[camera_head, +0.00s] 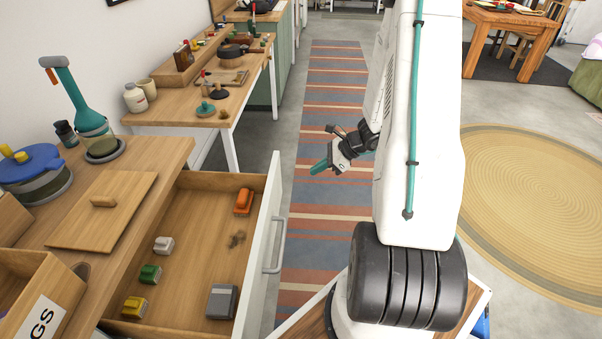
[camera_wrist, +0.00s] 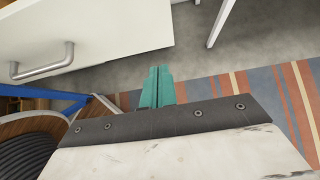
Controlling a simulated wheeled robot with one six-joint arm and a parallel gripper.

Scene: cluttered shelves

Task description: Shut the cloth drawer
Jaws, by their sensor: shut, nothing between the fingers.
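The drawer (camera_head: 205,232) is pulled open from the wooden counter at the left in the head view. It has a white front with a metal bar handle (camera_head: 277,246). The drawer front (camera_wrist: 120,28) and its handle (camera_wrist: 42,64) also show at the upper left of the wrist view. Inside lie an orange block, a white one, a green one, a yellow one, a grey one and a small brown item; I cannot make out a cloth. My gripper (camera_head: 319,168), with teal fingers, is shut and empty over the striped rug, beyond and right of the drawer front, not touching it.
A lidded blue pot (camera_head: 32,168), a cutting board (camera_head: 104,210) and a lettered wooden box (camera_head: 38,300) crowd the counter. A second table (camera_head: 185,110) with white legs stands beyond the drawer. The striped rug (camera_head: 333,90) runs along the clear floor.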

